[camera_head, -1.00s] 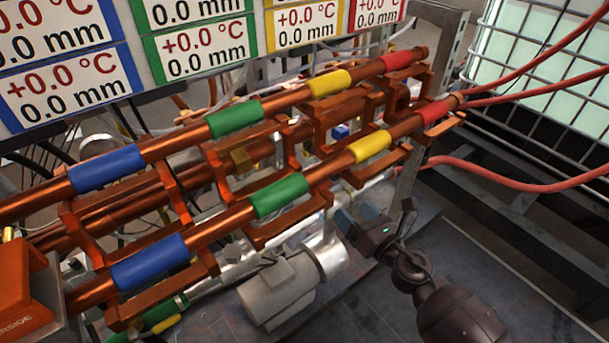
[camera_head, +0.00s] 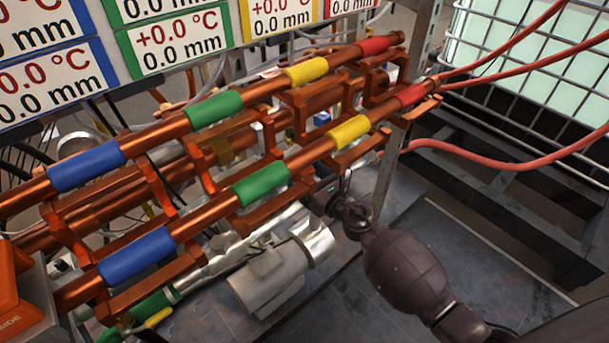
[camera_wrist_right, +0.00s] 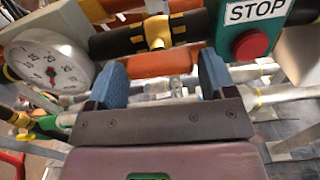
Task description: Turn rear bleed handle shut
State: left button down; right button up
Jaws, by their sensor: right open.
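My right gripper (camera_wrist_right: 163,82) is open in the right wrist view, its two blue-padded fingers well apart. Between and beyond them are an orange pipe (camera_wrist_right: 160,63) and thinner pale pipes (camera_wrist_right: 168,88); no handle is clearly held. In the head view, my right gripper (camera_head: 322,196) is partly hidden beside the lower copper pipe and above the pale cylinder. A yellow lever (camera_head: 158,318) sits on a green fitting at the lower left, far from the gripper. I cannot tell which part is the rear bleed handle. My left gripper is not in view.
Copper pipes with coloured sleeves (camera_head: 262,184) and orange brackets crowd the space above my right gripper. A round gauge (camera_wrist_right: 45,63) and red stop button (camera_wrist_right: 250,44) flank the wrist view.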

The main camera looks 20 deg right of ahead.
jog(key=shift+w+a, duration=0.2)
jog(key=shift+w, duration=0.45)
jog(key=shift+c, duration=0.2)
jog(key=c, duration=0.6)
